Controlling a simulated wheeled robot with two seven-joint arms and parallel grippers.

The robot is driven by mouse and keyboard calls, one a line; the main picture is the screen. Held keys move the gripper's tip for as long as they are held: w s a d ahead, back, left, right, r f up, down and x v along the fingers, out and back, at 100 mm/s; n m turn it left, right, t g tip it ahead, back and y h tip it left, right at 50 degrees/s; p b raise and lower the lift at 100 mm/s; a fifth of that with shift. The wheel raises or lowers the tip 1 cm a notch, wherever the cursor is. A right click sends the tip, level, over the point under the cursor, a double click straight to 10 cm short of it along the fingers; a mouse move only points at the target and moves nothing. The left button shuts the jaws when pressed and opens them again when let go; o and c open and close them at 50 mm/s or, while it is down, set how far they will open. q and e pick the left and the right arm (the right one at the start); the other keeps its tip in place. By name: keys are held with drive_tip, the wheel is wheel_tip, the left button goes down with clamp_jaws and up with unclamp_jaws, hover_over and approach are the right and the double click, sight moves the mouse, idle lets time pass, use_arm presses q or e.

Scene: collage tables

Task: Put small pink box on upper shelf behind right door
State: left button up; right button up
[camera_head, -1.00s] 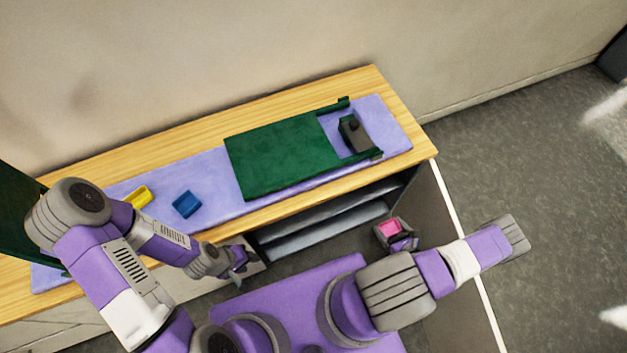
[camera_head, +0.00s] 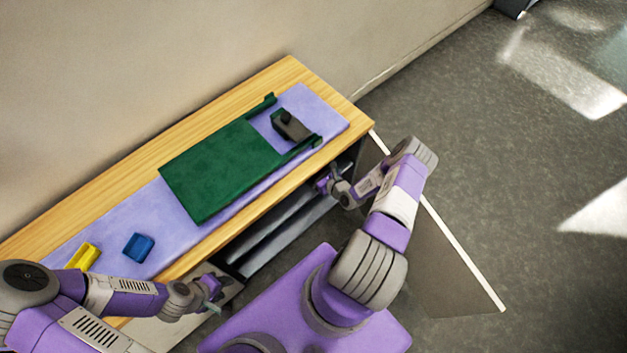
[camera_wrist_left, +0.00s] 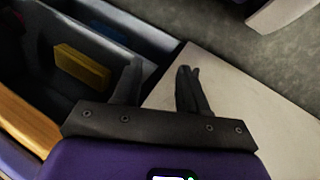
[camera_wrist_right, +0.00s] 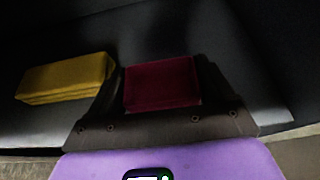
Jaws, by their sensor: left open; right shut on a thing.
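My right gripper (camera_head: 326,184) is at the right end of the cabinet opening, partly under the tabletop edge. In the right wrist view it is shut on the small pink box (camera_wrist_right: 160,83), which looks dark red in shadow. The box is hidden in the head view. A grey shelf surface (camera_wrist_right: 40,125) lies around it; whether the box touches it I cannot tell. The right door (camera_head: 445,265) stands open. My left gripper (camera_head: 212,291) is open and empty in front of the cabinet; its spread fingers show in the left wrist view (camera_wrist_left: 158,82).
A yellow box (camera_wrist_right: 65,77) lies on the shelf left of the pink box. The tabletop (camera_head: 290,75) carries a green board (camera_head: 220,170), a dark block (camera_head: 290,126), a blue tray (camera_head: 138,247) and a yellow piece (camera_head: 83,256). Floor right of the door is clear.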

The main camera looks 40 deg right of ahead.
wheel_tip(320, 180, down, 4)
drive_tip(key=shift+r+b, duration=0.2)
drive_tip(key=shift+b, duration=0.45)
wheel_tip(320, 180, down, 3)
drive_tip(key=shift+w+f+b, duration=0.1)
drive_tip(key=shift+f+b, duration=0.1)
drive_tip(key=shift+b, duration=0.65)
drive_tip(key=shift+w+f, duration=0.1)
drive_tip(key=shift+w, duration=0.05)
drive_tip(key=o, duration=0.9)
drive_tip(key=shift+c, duration=0.2)
